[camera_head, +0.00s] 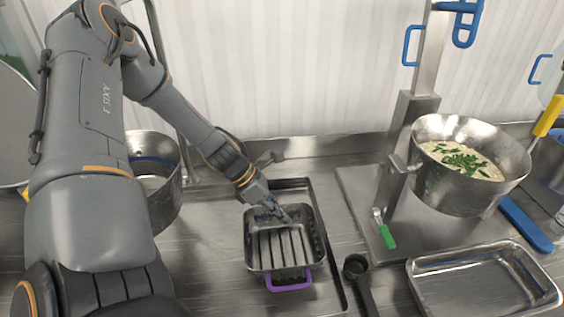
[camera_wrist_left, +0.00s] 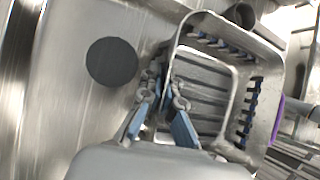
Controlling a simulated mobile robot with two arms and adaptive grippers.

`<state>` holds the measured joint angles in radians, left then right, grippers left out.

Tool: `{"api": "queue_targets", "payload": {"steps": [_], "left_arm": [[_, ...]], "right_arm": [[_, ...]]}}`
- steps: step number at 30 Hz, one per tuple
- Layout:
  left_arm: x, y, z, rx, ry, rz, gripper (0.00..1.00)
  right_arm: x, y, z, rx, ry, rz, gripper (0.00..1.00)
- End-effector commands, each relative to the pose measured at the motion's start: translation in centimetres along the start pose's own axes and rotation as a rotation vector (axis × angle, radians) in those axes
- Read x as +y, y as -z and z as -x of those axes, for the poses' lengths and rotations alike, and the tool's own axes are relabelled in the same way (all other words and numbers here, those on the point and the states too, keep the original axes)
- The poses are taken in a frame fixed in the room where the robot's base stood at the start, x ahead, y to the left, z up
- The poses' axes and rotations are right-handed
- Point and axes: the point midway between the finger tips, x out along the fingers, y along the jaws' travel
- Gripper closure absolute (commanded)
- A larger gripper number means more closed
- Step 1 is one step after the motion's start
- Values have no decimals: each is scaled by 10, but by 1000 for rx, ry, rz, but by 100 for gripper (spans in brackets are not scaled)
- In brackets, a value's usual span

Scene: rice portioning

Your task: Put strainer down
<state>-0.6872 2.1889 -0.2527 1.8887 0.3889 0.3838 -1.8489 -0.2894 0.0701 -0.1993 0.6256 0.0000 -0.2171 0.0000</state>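The strainer (camera_head: 312,238) is a rectangular metal basket with a slatted bottom and a purple handle (camera_head: 289,281) at its near side. It overlaps the rectangular recess in the counter (camera_head: 338,272), shifted to the left of it. Whether its bottom touches the surface is hidden. My left gripper (camera_head: 276,212) is at the strainer's far rim, pointing down. In the left wrist view, its fingers (camera_wrist_left: 164,85) sit close together on either side of the rim of the strainer (camera_wrist_left: 262,120), one inside and one outside, shut on it. My right gripper is not in view.
A pot of rice with green herbs (camera_head: 420,185) hangs on a stand at the right. A metal tray (camera_head: 415,290), a dark ladle (camera_head: 356,268) and a green-handled tool (camera_head: 385,234) lie nearby. A round pot (camera_head: 168,200) is at the left. Bare counter (camera_head: 212,260) lies left of the strainer.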

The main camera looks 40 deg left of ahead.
Motion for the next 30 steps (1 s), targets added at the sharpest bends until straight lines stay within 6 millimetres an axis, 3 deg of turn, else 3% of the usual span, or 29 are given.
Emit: {"api": "queue_targets", "payload": {"steps": [6,15,19,30], "left_arm": [[2,10,-18,-1,3,1,100],[3,12,-21,-3,2,0,100],[3,12,-21,-2,1,-1,72],[4,12,-18,-2,0,-2,72]], "right_arm": [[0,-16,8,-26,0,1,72],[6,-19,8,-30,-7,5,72],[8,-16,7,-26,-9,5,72],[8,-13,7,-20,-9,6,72]]}}
